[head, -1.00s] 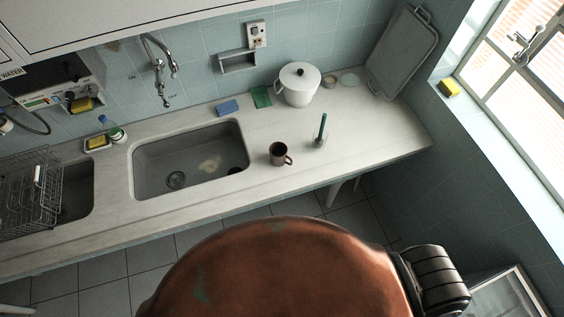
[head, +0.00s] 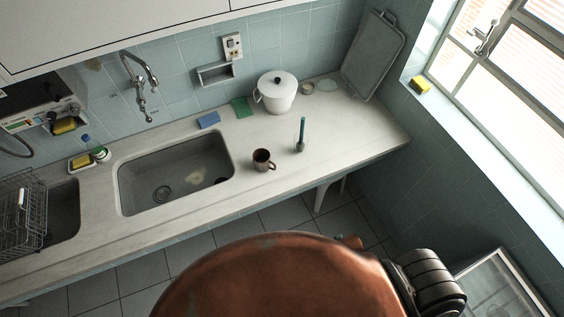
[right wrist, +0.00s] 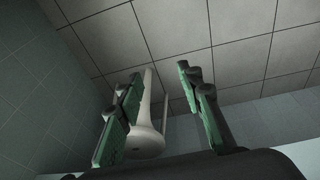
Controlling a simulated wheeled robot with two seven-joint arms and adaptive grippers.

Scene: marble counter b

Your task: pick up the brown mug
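The brown mug (head: 262,160) stands upright on the counter in the head view, just right of the large sink, with its handle to the right. Nothing touches it. My right gripper (right wrist: 160,112) shows in the right wrist view with its two green-padded fingers apart and nothing between them in their grip. It faces floor tiles and a pale post behind the fingers. The mug is not in the right wrist view. My left gripper is not in either view.
A dark green upright brush-like item (head: 301,135) stands right of the mug. A white lidded pot (head: 276,93), a green cloth (head: 241,107) and a blue sponge (head: 209,120) lie behind. The sink (head: 175,172) is left of the mug. The counter in front is clear.

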